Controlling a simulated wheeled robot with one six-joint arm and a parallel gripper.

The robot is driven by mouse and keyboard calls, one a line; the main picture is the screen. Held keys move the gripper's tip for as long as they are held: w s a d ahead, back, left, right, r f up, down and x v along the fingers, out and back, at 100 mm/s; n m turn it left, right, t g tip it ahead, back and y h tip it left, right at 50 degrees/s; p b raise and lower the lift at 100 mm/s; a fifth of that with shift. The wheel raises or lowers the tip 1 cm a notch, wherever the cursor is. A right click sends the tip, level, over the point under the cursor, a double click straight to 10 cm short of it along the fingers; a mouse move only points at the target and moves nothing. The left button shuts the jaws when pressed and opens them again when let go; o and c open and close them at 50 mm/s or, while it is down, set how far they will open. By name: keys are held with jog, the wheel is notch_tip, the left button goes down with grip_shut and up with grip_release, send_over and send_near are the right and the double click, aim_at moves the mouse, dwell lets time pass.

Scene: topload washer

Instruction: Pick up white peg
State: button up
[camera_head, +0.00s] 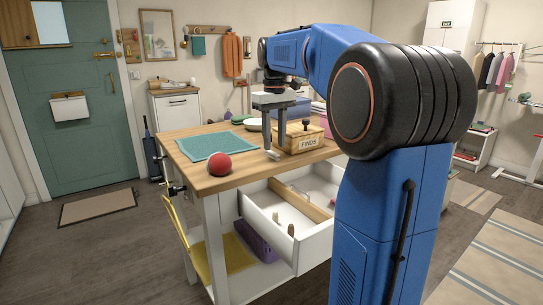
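A small pale upright peg (275,217) stands in the pulled-out white drawer (314,247); it may be the white peg, but it is too small to be sure of its colour. A brown peg (291,230) stands beside it, to the right. My gripper (275,148) points down above the front part of the wooden tabletop, higher than the drawer and apart from both pegs. Its two fingers are spread with a gap between them, and I see nothing held.
The wooden worktable (203,182) bears a red ball (219,164), a teal cloth (210,142) and a wooden FINDS box (306,142) close to my gripper. A wooden divider (299,199) crosses the drawer. A yellow cloth (236,254) lies on the lower shelf.

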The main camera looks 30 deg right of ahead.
aim_at(275, 154)
jog(key=shift+d+f, duration=0.1)
jog(key=shift+f, duration=1.6)
grip_shut()
